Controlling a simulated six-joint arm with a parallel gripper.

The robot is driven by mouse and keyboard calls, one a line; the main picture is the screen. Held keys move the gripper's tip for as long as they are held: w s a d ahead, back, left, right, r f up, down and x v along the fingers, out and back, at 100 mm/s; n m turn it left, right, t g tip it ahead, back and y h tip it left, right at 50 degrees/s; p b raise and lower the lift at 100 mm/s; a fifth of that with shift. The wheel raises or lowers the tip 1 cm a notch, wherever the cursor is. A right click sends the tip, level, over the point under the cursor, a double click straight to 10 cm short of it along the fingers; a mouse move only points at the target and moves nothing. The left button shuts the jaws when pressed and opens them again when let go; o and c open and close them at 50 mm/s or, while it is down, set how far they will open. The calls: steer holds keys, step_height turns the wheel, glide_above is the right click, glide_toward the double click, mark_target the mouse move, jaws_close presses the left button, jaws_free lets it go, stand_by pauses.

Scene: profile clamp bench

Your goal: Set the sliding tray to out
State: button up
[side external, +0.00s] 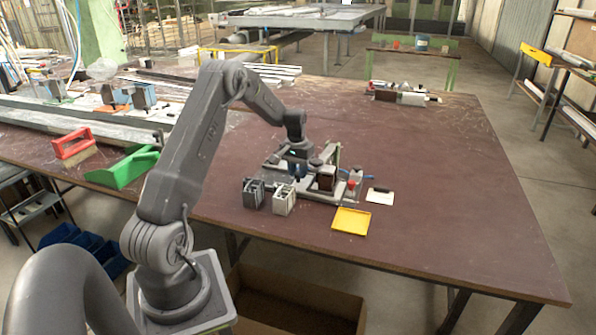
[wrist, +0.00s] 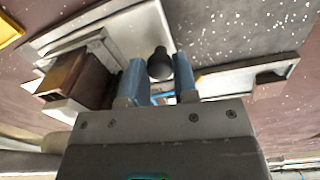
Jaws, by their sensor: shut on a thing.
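My gripper (wrist: 160,75) is shut on a dark round knob (wrist: 160,62), with one blue finger on each side of it. The knob stands at the edge of a grey metal fixture (wrist: 120,25), around a brown block (wrist: 75,78). In the side view my gripper (side external: 299,172) reaches down into the same fixture (side external: 320,194) on the brown table, and the arm and frame partly hide the grip. I cannot tell for sure which part is the sliding tray or how far out it stands.
Two small grey blocks (side external: 283,198) stand in front of the fixture. A shallow yellow tray (side external: 351,220) and a white card (side external: 379,196) lie to the right. A green dustpan (side external: 122,168) and a red-handled brush (side external: 73,145) are at left.

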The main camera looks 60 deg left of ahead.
jaws_close()
steer(key=s+a, duration=0.9)
steer(key=shift+s+a, duration=0.3)
steer(key=shift+a, duration=0.05)
steer(key=o, duration=0.5)
jaws_free()
steer(key=o, duration=0.4)
steer(key=shift+d, duration=0.1)
step_height(320, 180, up, 14)
steer(key=shift+s+a, duration=0.15)
steer(key=shift+a, duration=0.1)
